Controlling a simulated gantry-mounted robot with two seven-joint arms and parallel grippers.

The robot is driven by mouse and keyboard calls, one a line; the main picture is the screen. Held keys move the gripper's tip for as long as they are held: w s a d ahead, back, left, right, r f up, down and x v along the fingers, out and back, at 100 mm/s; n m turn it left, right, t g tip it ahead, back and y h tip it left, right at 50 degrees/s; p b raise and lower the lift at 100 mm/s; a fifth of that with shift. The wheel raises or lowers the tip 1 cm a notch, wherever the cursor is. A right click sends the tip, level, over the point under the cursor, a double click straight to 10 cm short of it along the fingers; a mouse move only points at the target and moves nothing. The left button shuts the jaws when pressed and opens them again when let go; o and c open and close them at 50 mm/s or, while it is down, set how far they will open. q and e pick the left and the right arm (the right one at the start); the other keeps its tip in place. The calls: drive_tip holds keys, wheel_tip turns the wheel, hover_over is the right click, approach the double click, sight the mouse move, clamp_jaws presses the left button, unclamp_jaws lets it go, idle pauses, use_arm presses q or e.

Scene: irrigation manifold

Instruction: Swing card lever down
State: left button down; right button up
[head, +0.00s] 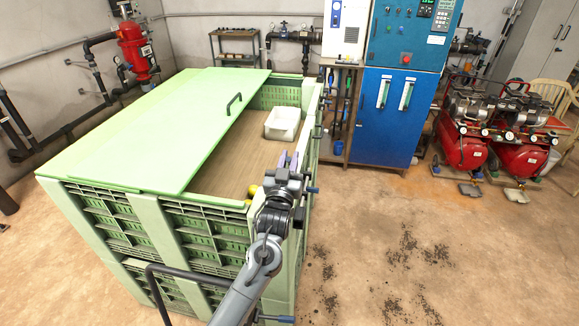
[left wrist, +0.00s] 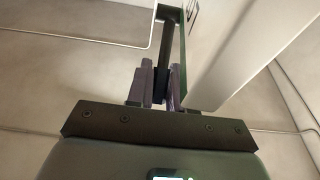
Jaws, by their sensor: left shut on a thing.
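My left gripper (head: 287,160) is at the near right corner of the large green crate, with its purplish fingers pointing away toward the crate's right edge. In the left wrist view my left gripper (left wrist: 160,85) is seen from behind, its fingers shut on a dark bar (left wrist: 169,42). This bar, which looks like a lever, runs upward beside a dark green frame piece (left wrist: 184,60). In the head view my gripper hides the held bar, and I cannot tell its angle there. My right gripper is not in view.
A white bin (head: 283,123) sits inside on a brown surface. A blue cabinet (head: 385,120) and red compressors (head: 463,150) stand behind. The floor at right is free, with dark debris.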

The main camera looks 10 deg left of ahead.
use_arm(q)
drive_tip(key=c, duration=1.1)
unclamp_jaws()
drive_tip(key=shift+s, duration=0.15)
drive_tip(key=b+v, duration=0.1)
drive_tip(key=v, duration=0.9)
drive_tip(key=shift+s, duration=0.25)
drive_tip(key=shift+f, duration=0.15)
